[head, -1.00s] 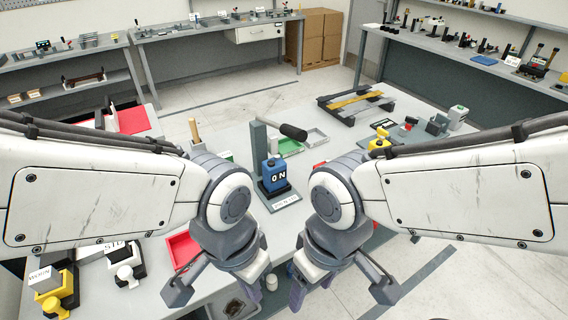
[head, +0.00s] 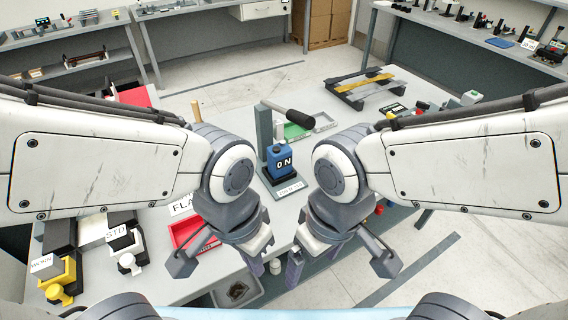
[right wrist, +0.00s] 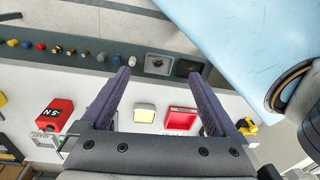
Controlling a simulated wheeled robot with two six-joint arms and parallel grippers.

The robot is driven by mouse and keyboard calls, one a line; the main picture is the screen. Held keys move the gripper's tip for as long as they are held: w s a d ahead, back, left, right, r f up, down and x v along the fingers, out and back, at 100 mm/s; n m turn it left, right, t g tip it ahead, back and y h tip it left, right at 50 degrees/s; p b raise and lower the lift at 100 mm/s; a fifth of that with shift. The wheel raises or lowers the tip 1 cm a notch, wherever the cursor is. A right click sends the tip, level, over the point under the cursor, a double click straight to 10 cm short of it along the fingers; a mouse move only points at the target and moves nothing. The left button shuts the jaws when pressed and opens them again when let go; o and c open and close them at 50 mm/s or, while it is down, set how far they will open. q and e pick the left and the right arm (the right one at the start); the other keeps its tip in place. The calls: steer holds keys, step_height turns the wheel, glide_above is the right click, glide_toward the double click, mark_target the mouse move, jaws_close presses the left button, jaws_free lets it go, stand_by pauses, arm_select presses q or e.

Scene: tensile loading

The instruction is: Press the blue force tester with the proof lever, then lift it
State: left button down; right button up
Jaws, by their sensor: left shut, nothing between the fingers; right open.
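The blue force tester (head: 281,158), marked "0 N", stands upright on a dark base on the bench between my two arms. A grey post (head: 264,137) rises beside it. The proof lever's black handle (head: 288,116) reaches from the post top, above and apart from the tester. My left gripper (head: 257,264) is shut and empty in front of the tester, nearer to me. My right gripper (head: 294,270) is beside it, also away from the tester. In the right wrist view the right gripper (right wrist: 158,88) is open with nothing between its fingers.
A red tray (head: 190,232) lies left of my left gripper. A green tray (head: 296,131) is behind the tester. A red block marked "5 N" (right wrist: 54,112) and a pale yellow block (right wrist: 144,112) show in the right wrist view. Several small knobs line the bench edge.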

steer(key=c, duration=0.3)
steer(key=shift+t, duration=0.3)
steer(key=w+r, duration=0.1)
steer(key=w+a+r, duration=0.1)
steer(key=w, duration=0.1)
steer(key=shift+w+a+r, duration=0.15)
steer(key=shift+w+r, duration=0.1)
steer(key=shift+r, duration=0.1)
steer(key=c, duration=1)
steer(key=shift+t, duration=0.4)
steer(key=w+r, duration=0.1)
steer(key=w, duration=0.1)
steer(key=w+a+r+p, duration=0.1)
steer(key=w+r, duration=0.1)
jaws_close()
steer(key=w+r+t+p, duration=0.2)
steer(key=w+r+t, duration=0.2)
steer(key=w+r, duration=1.4)
steer(key=p, duration=0.3)
glide_above(296, 112)
steer(key=s, duration=0.2)
step_height(296, 112, down, 9)
step_height(296, 112, down, 4)
steer(key=shift+w+d+r, duration=0.1)
steer(key=shift+w+r, duration=0.05)
steer(key=shift+r, duration=0.1)
steer(key=shift+d+f+p, duration=0.1)
steer(key=shift+f+p, duration=0.25)
steer(key=shift+f, duration=0.2)
